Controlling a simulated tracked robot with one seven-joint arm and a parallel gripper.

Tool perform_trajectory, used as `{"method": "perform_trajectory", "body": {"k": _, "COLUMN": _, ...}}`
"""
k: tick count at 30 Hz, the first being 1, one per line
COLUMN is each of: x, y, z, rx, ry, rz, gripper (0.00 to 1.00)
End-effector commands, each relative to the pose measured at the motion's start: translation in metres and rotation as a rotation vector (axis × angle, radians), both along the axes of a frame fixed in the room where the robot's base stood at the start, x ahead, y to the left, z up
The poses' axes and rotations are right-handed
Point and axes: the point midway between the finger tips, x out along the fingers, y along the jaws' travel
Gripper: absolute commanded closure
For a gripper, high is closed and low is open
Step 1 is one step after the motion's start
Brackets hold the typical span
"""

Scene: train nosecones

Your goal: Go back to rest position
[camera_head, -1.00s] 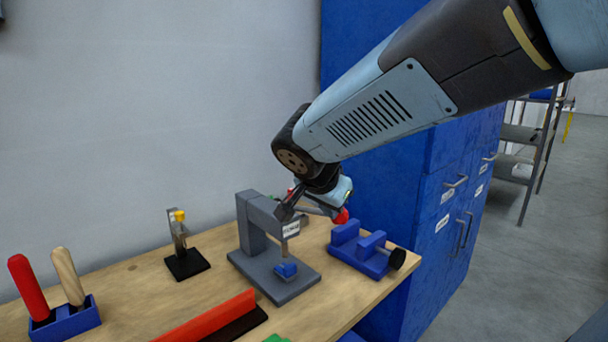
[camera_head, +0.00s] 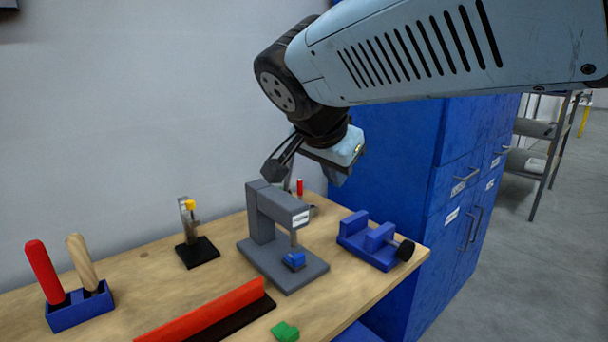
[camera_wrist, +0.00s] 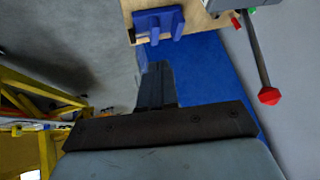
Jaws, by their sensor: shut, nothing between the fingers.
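My gripper (camera_head: 338,178) hangs in the air above the workbench (camera_head: 150,290), behind and above the grey press (camera_head: 268,215). It is shut and holds nothing. In the wrist view my shut fingers (camera_wrist: 155,85) point toward the blue cabinet, clear of the blue vise (camera_wrist: 158,24). My arm reaches in from the upper right in the head view. The rest position itself is not marked in either view.
The bench carries the blue vise (camera_head: 372,241), a black-based clamp (camera_head: 197,250), a blue holder (camera_head: 80,312) with two handles, and a red bar (camera_head: 205,312). A tall blue cabinet (camera_head: 410,170) stands at right. A lever with red knob (camera_wrist: 268,95) shows in the wrist view.

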Motion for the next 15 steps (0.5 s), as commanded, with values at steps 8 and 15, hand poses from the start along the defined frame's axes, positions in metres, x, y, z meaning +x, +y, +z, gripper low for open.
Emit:
{"method": "perform_trajectory", "body": {"k": 8, "x": 0.0, "y": 0.0, "z": 0.0, "rx": 0.0, "ry": 0.0, "rz": 0.0, "gripper": 1.0}}
{"method": "perform_trajectory", "body": {"k": 15, "x": -0.005, "y": -0.024, "z": -0.008, "rx": -0.026, "ry": 0.06, "rz": 0.077, "gripper": 1.0}}
